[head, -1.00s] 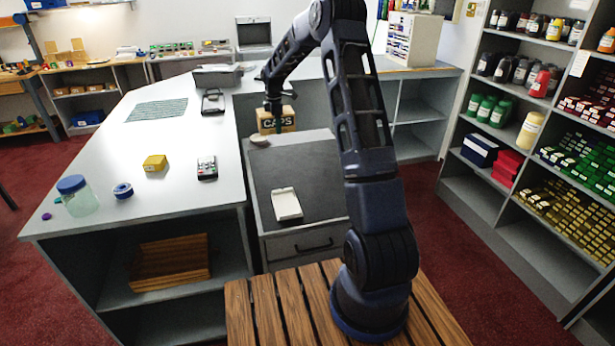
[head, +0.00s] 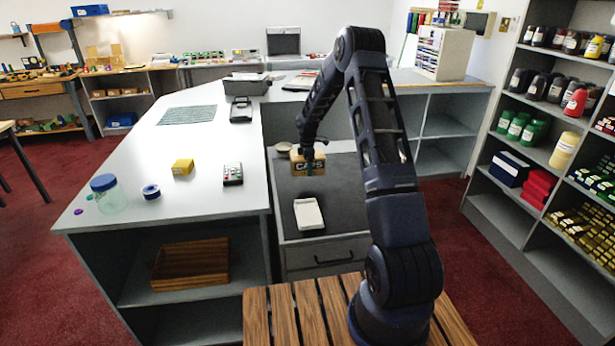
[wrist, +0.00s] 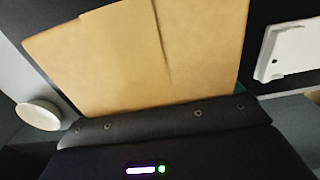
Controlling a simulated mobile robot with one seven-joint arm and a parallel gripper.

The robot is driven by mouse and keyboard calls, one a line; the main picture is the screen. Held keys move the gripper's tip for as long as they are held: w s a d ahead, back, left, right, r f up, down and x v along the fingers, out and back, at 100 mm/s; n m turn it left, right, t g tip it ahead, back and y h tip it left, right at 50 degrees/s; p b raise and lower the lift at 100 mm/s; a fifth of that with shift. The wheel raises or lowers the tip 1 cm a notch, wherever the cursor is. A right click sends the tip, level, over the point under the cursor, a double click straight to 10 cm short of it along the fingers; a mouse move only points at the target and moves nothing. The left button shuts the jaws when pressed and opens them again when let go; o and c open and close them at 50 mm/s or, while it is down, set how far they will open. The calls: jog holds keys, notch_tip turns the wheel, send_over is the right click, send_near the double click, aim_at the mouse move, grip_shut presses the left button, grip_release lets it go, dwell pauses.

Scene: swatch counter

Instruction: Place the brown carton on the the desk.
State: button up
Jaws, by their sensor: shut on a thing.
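The brown carton (head: 309,168), marked CAPS, is at the end of my arm in the head view. My gripper (head: 308,152) is shut on its top. The carton is over the back part of a dark-topped drawer cabinet (head: 340,200); I cannot tell whether it touches that top. In the wrist view the carton (wrist: 150,50) fills the upper middle, with its flap seam showing, against my dark gripper body; the fingertips are hidden. The long white-topped desk (head: 215,150) stands left of the cabinet.
A white tray (head: 308,214) lies on the cabinet in front of the carton, and a small round white dish (head: 283,147) is left of it. A yellow block (head: 182,167), a calculator-like device (head: 232,174), tape (head: 151,192) and a jar (head: 106,194) stand on the desk, with bare space between.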

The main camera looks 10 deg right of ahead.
aim_at(307, 181)
jog(key=shift+f, duration=2.9)
jog(key=shift+f, duration=0.1)
jog(key=o, duration=1.2)
